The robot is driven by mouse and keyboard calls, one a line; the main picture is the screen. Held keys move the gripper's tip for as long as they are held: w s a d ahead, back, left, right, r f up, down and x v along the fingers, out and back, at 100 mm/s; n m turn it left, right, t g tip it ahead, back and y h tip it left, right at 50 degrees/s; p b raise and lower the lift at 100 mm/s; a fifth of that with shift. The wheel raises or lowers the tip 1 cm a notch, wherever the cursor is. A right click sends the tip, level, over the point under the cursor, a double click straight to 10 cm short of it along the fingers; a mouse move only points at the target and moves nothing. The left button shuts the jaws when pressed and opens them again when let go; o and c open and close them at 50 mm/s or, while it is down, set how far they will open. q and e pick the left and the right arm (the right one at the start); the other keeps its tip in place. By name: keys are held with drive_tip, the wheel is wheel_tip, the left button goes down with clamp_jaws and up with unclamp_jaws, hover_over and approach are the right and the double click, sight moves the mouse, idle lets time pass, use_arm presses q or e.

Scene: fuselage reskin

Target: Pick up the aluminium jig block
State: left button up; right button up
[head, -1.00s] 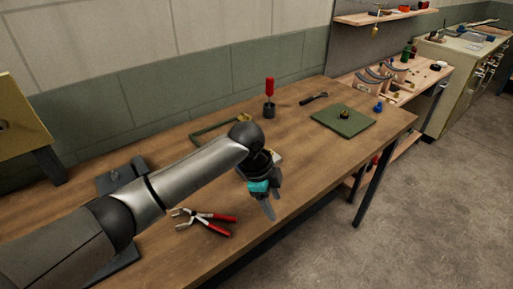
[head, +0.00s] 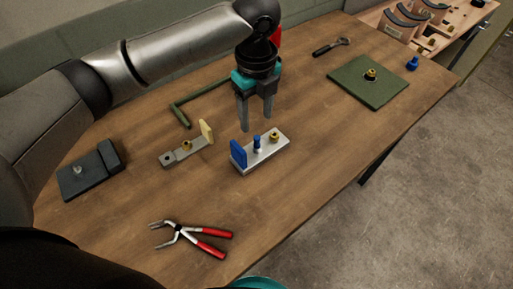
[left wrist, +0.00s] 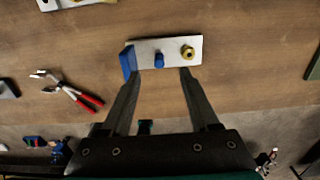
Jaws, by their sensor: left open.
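The aluminium jig block (head: 264,157) is a silver bar lying on the workbench, with a blue upright plate at its left end, a blue pin in the middle and a brass knob towards the right. It also shows in the left wrist view (left wrist: 174,47), just ahead of the fingertips. My left gripper (head: 255,124) is open and empty, pointing down, above and slightly behind the block in the head view. In the left wrist view its fingers (left wrist: 160,72) spread either side of the blue pin, and I see no grip on the block. My right gripper is not seen.
A similar grey bar with a cream plate (head: 207,132) lies just left of the block. Red-handled pliers (head: 182,233) lie in front, a dark block (head: 86,176) at left. A green mat (head: 369,84) lies at right. Bench between block and mat is clear.

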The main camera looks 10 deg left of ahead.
sight(257, 137)
use_arm(q)
wheel_tip(257, 137, down, 3)
drive_tip(key=shift+f, duration=0.2)
drive_tip(key=shift+f+b, duration=0.35)
drive_tip(key=shift+f, duration=0.3)
drive_tip(key=f, duration=0.2)
drive_tip(key=f+b, duration=0.1)
drive_tip(key=f, duration=0.2)
drive_tip(key=shift+s+d, duration=0.1)
drive_tip(key=shift+s, duration=0.1)
drive_tip(key=shift+r, duration=0.1)
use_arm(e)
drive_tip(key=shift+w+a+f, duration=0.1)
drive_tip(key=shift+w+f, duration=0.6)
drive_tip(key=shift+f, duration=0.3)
use_arm(q)
drive_tip(key=c, duration=0.4)
clamp_jaws()
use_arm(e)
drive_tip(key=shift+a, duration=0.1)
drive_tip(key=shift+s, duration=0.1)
